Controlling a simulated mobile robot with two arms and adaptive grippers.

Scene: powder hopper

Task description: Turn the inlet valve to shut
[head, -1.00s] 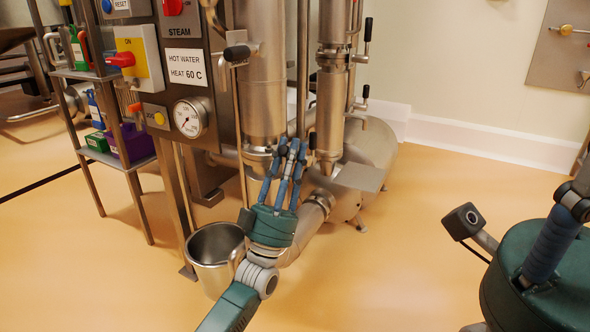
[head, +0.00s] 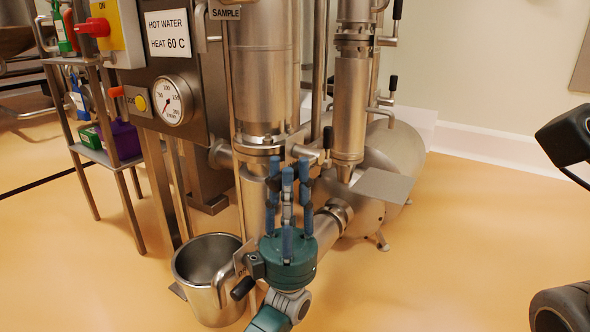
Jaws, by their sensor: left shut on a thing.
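My left gripper (head: 288,195) points up and away, in front of the lower end of the steel column (head: 265,80). Its blue fingers are closed together on something that they mostly hide. A valve lever with a black grip (head: 327,137) shows just right of the fingertips, its metal stem running behind them, so the held thing seems to be this lever. I see no label naming it as the inlet valve, and its turn position is unclear. My right gripper is out of view; only dark parts of my right arm show at the right edge.
More black-gripped levers (head: 393,82) sit on the narrower column (head: 350,90) at right. A steel bucket (head: 186,270) stands left of my left wrist. A pressure gauge (head: 172,100) and panel are at left. The floor at right is clear.

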